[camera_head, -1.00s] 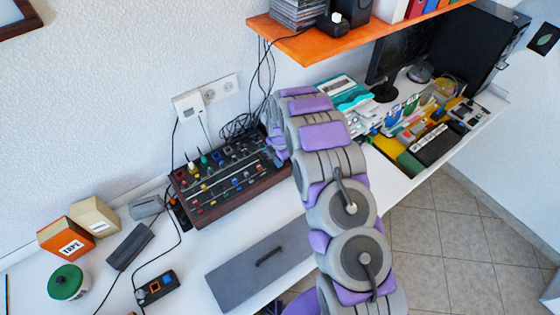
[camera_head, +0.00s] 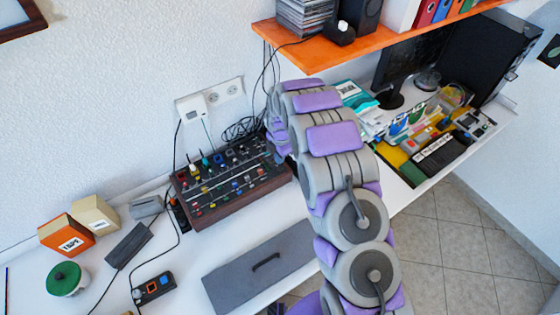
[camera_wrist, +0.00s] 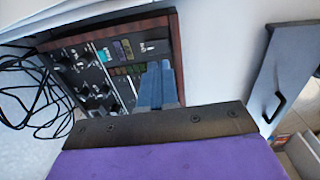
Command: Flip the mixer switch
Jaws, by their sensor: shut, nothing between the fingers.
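The mixer (camera_head: 225,180) is a dark panel with wooden sides and rows of coloured knobs, lying on the white desk against the wall. In the wrist view the mixer (camera_wrist: 92,75) shows knobs, a teal label and a small light switch (camera_wrist: 153,46) near its wooden side. My gripper (camera_wrist: 158,85) is shut and empty, its blue-grey fingers over the panel, just short of that switch in the picture. Whether the fingers touch the panel, I cannot tell. In the head view my arm hides the gripper and the mixer's right end.
Black cables (camera_wrist: 32,95) are tangled beside the mixer. A grey case with a handle (camera_head: 260,268) lies in front of it. An orange shelf (camera_head: 345,42) hangs above. An orange box (camera_head: 66,236) and a green-lidded jar (camera_head: 66,280) stand left.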

